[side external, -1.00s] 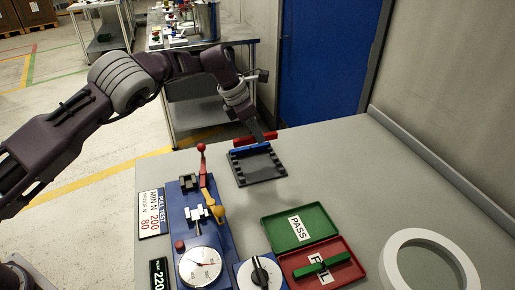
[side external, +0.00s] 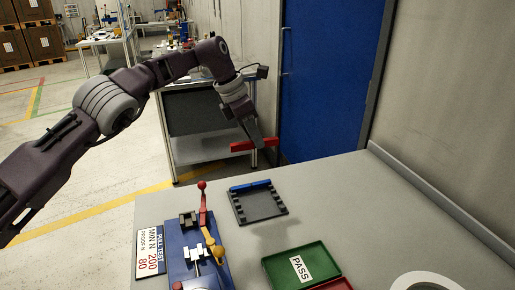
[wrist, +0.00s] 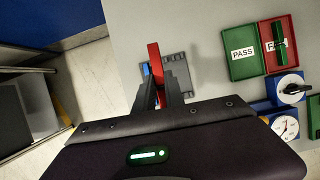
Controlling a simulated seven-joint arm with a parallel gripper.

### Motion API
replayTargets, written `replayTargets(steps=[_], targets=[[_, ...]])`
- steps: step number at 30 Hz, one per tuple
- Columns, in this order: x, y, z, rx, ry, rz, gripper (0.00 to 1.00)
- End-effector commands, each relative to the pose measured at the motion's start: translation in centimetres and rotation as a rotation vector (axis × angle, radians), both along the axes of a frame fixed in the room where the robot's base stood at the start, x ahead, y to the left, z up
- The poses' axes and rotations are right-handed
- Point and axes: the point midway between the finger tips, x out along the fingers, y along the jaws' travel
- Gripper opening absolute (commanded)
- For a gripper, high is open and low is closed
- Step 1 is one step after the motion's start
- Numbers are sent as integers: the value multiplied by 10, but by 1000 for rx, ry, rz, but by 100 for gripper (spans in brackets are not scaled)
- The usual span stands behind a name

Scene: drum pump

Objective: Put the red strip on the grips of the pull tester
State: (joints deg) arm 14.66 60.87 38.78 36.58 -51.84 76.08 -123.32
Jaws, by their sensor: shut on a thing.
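The red strip (side external: 254,145) is held in my gripper (side external: 256,144), raised above the far edge of the table. In the wrist view the red strip (wrist: 155,68) stands between the two dark fingers of my gripper (wrist: 160,90), which are shut on it. The blue pull tester (side external: 190,250) stands at the table's near left, with pale metal grips (side external: 194,251), a red-knobbed lever (side external: 203,205) and a yellow lever (side external: 213,243). My gripper is well above and beyond the tester. In the wrist view only part of the tester, with its dial (wrist: 286,127), shows at right.
A dark slotted rack (side external: 258,206) holding a blue strip (side external: 250,186) lies below my gripper. The green PASS tray (side external: 322,261) and red FAIL tray (wrist: 268,31), with a green strip (wrist: 280,42), lie on the table. A white ring (side external: 428,282) is at right.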

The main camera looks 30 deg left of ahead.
Motion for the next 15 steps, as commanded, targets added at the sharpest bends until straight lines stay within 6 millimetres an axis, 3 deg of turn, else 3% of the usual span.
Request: replayTargets(steps=[8,15], targets=[[-34,35,0,-4,4,-282,0],[-95,59,-3,-5,5,-728,0]])
